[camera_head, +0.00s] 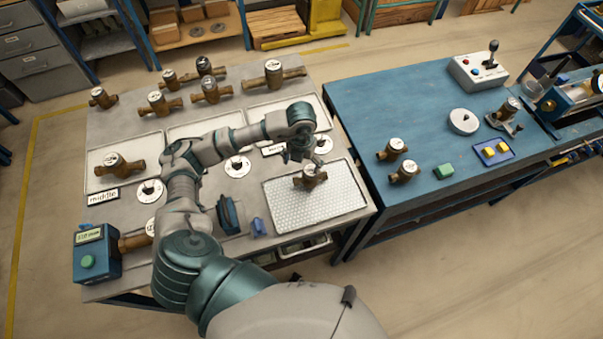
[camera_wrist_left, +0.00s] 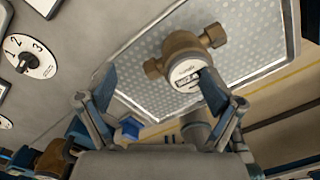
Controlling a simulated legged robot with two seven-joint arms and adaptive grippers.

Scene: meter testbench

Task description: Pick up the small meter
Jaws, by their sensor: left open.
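A small brass meter (camera_head: 310,177) with a white dial stands on a perforated metal tray (camera_head: 338,205) at the right side of the grey bench. In the left wrist view the meter (camera_wrist_left: 186,70) shows with its dial facing the camera, ahead of the fingers and near the right one. My left gripper (camera_head: 304,152) is above and just behind the meter in the head view. In the left wrist view my left gripper (camera_wrist_left: 155,95) has its fingers wide apart with nothing held between them. My right gripper is not in view.
Several other brass meters stand at the back of the grey bench (camera_head: 140,80). A dial plate (camera_head: 237,166) and a blue box with a green button (camera_head: 95,250) are on the left.

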